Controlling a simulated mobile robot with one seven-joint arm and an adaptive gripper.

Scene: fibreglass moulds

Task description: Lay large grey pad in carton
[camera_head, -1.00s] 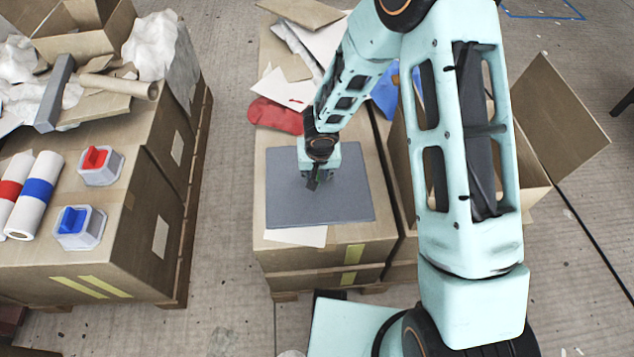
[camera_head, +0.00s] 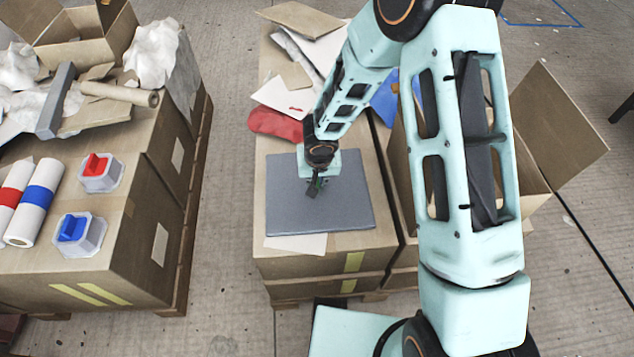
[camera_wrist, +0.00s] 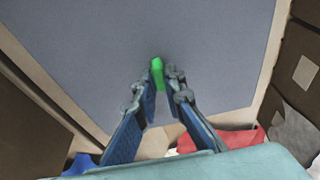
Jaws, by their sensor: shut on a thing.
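The large grey pad (camera_head: 340,205) lies flat over the middle stack of cardboard; I cannot tell whether it touches the surface beneath. My gripper (camera_head: 316,187) points down over the pad. In the wrist view my gripper (camera_wrist: 160,85) is shut on a small green tab (camera_wrist: 157,72) standing on the pad (camera_wrist: 110,50). An open carton (camera_head: 545,165) with a raised flap stands to the right, partly hidden behind my arm. Its inside is mostly hidden.
A red pad (camera_head: 275,122), cardboard sheets and papers lie behind the grey pad. A white sheet (camera_head: 297,243) pokes out at its front. The left stack holds white rolls, red and blue handled blocks, and another open carton (camera_head: 85,40).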

